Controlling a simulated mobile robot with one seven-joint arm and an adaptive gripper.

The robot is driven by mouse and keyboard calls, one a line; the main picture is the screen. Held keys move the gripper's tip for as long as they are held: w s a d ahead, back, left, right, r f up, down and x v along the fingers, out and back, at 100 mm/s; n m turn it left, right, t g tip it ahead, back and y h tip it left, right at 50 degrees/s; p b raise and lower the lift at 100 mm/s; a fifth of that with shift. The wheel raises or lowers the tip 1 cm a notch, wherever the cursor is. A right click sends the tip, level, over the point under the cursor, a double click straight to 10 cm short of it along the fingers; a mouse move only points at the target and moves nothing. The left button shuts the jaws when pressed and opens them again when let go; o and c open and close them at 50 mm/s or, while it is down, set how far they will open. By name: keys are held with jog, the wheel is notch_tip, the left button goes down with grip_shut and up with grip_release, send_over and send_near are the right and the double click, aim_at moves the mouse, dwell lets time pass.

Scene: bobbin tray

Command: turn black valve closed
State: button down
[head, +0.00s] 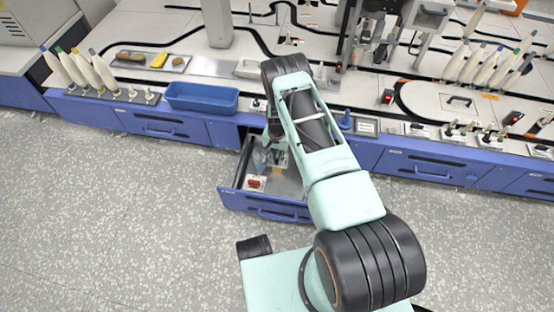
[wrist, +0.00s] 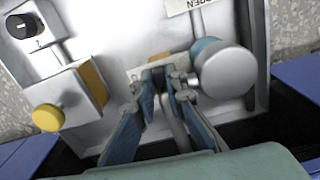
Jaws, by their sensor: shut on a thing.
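My gripper (wrist: 168,84) reaches down into an open drawer, and its two blue fingers are closed around a small dark part, which looks like the handle of the black valve (wrist: 158,73). The fingers hide most of the valve, so its turning angle cannot be told. A light plate with a tan patch (wrist: 154,60) shows behind the fingertips. A label reading "OPEN" (wrist: 190,4) is at the top edge of the wrist view. In the head view my gripper (head: 272,146) is over the drawer, partly hidden by my arm.
A silver knob with a teal back (wrist: 222,72) is close to the right finger. A yellow knob (wrist: 48,117) on a grey box and a black round dial (wrist: 24,27) are to the left. The drawer (head: 232,190) also holds a red part (head: 256,182). A blue bin (head: 202,97) sits on the bench.

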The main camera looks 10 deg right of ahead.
jog(key=m+b, duration=0.2)
jog(key=m, duration=0.1)
jog(key=shift+a+f, duration=0.15)
jog(key=shift+a, duration=0.05)
jog(key=m, duration=0.4)
jog(key=shift+w+a+m+b, duration=0.15)
jog(key=shift+w+m+b, duration=0.15)
jog(key=shift+m+b, duration=0.1)
jog(key=m, duration=0.5)
jog(key=shift+w, duration=0.35)
jog(key=shift+w+m, duration=0.2)
jog(key=shift+m, duration=2)
jog(key=c, duration=2)
grip_release()
jog(key=shift+o, duration=0.2)
jog(key=shift+r, duration=0.2)
